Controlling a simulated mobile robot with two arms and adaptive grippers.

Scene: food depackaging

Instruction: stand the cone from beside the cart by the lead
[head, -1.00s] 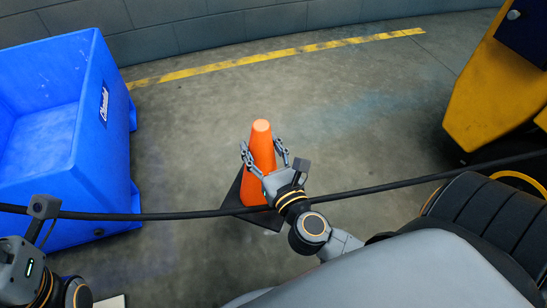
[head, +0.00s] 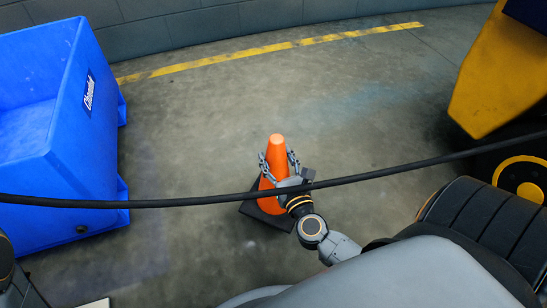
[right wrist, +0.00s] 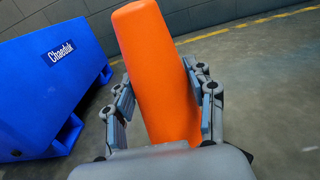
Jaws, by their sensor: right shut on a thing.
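The orange cone (head: 276,152) with its dark square base (head: 262,211) is upright in the head view, right of the blue bin. My right gripper (head: 279,161) is shut on the cone, one finger on each side of its body. The right wrist view shows the cone's orange body (right wrist: 157,70) between the fingers (right wrist: 160,105). I cannot tell whether the base touches the floor. The black lead (head: 160,203) runs across the whole head view, passing in front of the cone's lower part. My left gripper is out of view.
The large blue bin (head: 85,150), perhaps the cart, stands on the left. A yellow vehicle (head: 500,80) with a dark wheel stands at the right. A yellow floor line (head: 250,50) runs before the grey wall. Open floor lies beyond the cone.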

